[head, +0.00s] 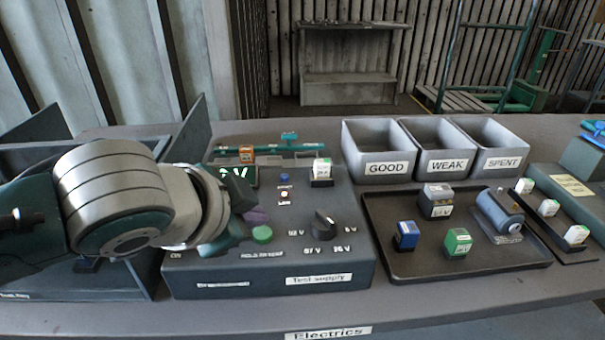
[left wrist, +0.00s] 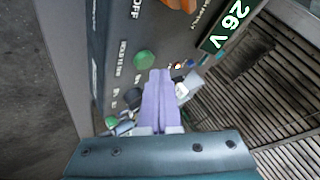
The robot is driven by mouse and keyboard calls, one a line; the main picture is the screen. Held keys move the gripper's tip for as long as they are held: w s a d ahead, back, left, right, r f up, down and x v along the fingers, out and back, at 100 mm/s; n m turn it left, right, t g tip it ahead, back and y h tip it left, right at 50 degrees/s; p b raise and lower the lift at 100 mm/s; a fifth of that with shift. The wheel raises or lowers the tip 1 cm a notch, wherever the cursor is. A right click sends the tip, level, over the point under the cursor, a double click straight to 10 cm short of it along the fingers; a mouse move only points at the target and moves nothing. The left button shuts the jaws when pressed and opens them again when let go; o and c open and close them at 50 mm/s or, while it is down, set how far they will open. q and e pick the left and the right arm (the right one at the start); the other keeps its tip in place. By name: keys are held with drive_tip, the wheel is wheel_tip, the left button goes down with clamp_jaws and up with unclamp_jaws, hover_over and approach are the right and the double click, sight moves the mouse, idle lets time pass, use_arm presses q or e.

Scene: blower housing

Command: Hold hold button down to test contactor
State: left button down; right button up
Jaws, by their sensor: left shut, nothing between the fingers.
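The green hold button (head: 262,234) is on the grey test supply box (head: 345,262), above a label that seems to read hold to test. In the left wrist view the green button (left wrist: 144,60) stands proud of the panel. My left gripper (head: 256,216) has purple fingers, pressed together and empty. In the left wrist view the fingertips (left wrist: 160,72) appear just beside the button; I cannot tell whether they touch it. A green-topped white block (head: 321,170) sits on the box's back right; I cannot tell whether it is the contactor. My right gripper is out of view.
A black knob (head: 323,226) is right of the button. A lit display (left wrist: 226,25) reads 26 V. A dark tray (head: 400,262) with several blocks stands to the right, below the bins GOOD (head: 385,168), WEAK (head: 446,166) and SPENT (head: 500,162).

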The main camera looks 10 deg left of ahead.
sight(256, 238)
use_arm(q)
drive_tip(key=shift+f, duration=0.4)
drive_tip(key=shift+f+b, duration=0.3)
drive_tip(key=shift+f, duration=0.15)
idle(1.8)
drive_tip(key=shift+r, duration=0.1)
idle(0.6)
drive_tip(key=shift+r+p, duration=0.8)
drive_tip(key=shift+p, duration=0.25)
wheel_tip(256, 238, up, 5)
drive_tip(key=p, duration=0.5)
drive_tip(key=shift+p, duration=0.35)
